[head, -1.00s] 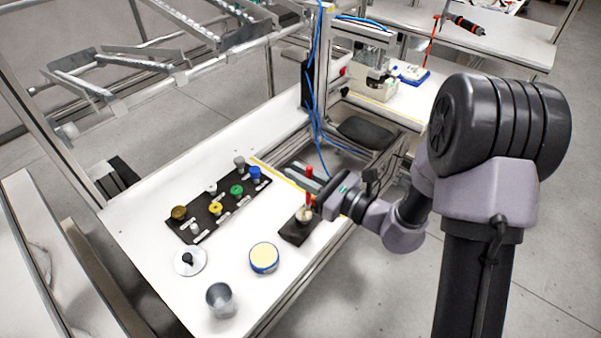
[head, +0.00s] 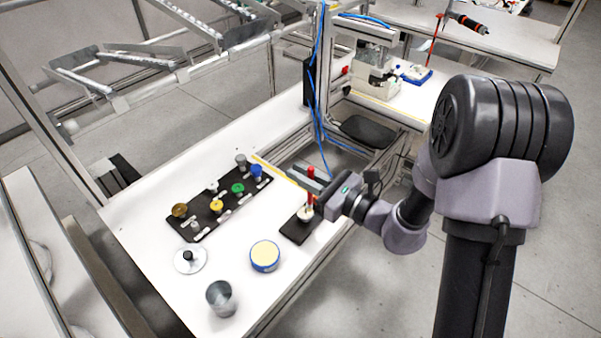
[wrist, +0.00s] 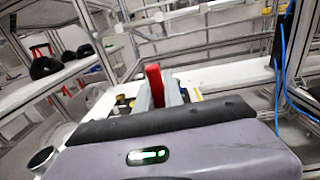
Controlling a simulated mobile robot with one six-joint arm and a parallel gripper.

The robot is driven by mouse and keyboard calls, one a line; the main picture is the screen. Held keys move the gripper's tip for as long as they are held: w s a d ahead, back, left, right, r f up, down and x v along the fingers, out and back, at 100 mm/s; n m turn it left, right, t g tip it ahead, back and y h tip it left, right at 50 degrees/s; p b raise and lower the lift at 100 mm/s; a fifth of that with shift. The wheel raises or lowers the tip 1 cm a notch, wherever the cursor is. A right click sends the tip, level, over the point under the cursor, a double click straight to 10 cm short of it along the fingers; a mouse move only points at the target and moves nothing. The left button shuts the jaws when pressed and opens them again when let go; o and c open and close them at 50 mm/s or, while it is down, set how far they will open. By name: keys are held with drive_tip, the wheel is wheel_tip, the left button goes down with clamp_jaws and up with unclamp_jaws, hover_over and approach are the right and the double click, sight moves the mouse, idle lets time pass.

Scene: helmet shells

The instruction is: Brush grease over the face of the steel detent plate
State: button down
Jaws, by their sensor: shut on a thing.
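My gripper (head: 318,184) is shut on the red handle (head: 311,174) of an upright brush at the table's right edge. The red handle also shows between the jaws in the wrist view (wrist: 155,84). Below the handle is a small pale round piece (head: 305,214) over a dark rectangular pad (head: 295,232); I cannot tell whether it touches the brush. The bristles are not clear. A blue-rimmed round tin with a pale yellow top (head: 265,256), perhaps the grease, stands nearer the front. I cannot pick out the steel detent plate for certain.
A black board (head: 204,227) with several coloured knobs lies on the white table (head: 150,225). A pale disc with a black knob (head: 190,259) and a grey metal cup (head: 221,298) stand in front. Blue hoses (head: 316,110) hang by the frame behind.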

drive_tip(key=shift+f+b, duration=0.9)
drive_tip(key=shift+f, duration=0.25)
drive_tip(key=x, duration=0.2)
drive_tip(key=shift+a, duration=0.45)
idle(1.0)
drive_tip(key=shift+s, duration=0.1)
drive_tip(key=shift+s, duration=0.1)
